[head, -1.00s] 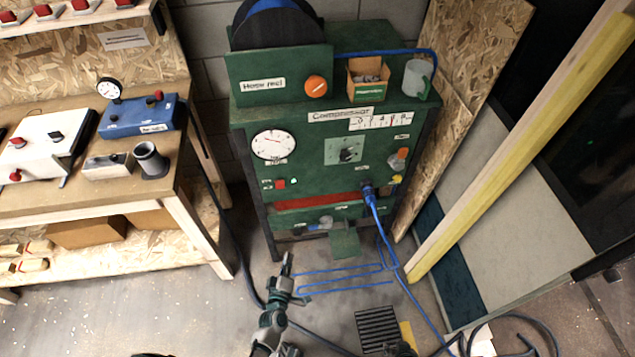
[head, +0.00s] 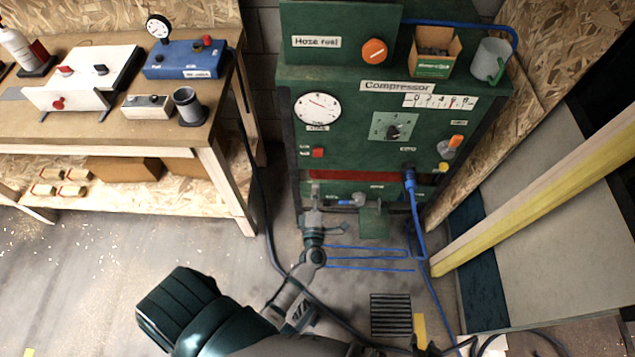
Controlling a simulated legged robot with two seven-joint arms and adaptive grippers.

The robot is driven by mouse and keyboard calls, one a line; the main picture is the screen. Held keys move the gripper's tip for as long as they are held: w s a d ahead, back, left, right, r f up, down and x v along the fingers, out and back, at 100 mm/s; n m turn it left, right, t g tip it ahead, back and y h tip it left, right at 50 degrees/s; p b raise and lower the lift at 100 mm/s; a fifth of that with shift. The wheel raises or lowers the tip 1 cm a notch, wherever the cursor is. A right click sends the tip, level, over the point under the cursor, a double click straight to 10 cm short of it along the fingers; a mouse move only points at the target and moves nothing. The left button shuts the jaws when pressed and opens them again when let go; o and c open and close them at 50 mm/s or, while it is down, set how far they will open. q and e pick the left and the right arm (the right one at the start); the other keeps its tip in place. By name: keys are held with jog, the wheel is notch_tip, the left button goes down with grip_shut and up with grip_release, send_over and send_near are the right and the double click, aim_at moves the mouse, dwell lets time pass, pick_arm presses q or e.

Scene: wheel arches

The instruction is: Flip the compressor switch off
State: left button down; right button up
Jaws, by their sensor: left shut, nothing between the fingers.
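The green compressor cabinet (head: 350,115) stands against the wall, with a "Compressor" label, a round gauge (head: 317,108) and a central dial (head: 393,132). A small red switch (head: 318,153) sits on its front at the lower left, beside small labels. Its exact position is too small to tell. My left gripper (head: 315,187) is shut and empty. In the picture it is just below the red switch, in front of the cabinet's lower edge; I see no contact with the switch. My right gripper does not show clearly.
A blue hose (head: 417,220) hangs from the cabinet's front and runs along the floor. A workbench (head: 100,125) stands at the left. A yellow-edged timber (head: 540,205) leans at the right. A floor grate (head: 390,314) lies in front.

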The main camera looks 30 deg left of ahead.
aim_at(318, 151)
pick_arm(q)
jog(key=b+x, duration=0.1)
jog(key=x, duration=1)
jog(key=shift+d, duration=0.1)
jog(key=shift+w+a, duration=0.3)
jog(key=shift+w, duration=0.1)
pick_arm(e)
jog(key=shift+w+a+r+t+y, duration=0.1)
jog(key=shift+w+a+r+t, duration=0.1)
jog(key=shift+w+t, duration=0.25)
jog(key=shift+w+a+r+t+y, duration=0.1)
jog(key=shift+w+a+r+t, duration=0.15)
jog(key=shift+w, duration=0.45)
jog(key=shift+w+a+r+t+y, duration=0.1)
jog(key=shift+w+a+r+t, duration=0.05)
jog(key=shift+w+t, duration=0.35)
pick_arm(q)
jog(key=shift+w+r, duration=0.1)
jog(key=shift+r, duration=0.05)
jog(key=shift+w+a, duration=0.15)
pick_arm(e)
jog(key=shift+s+d+f+g, duration=0.2)
jog(key=shift+s+f+g, duration=0.05)
jog(key=shift+s+g, duration=0.3)
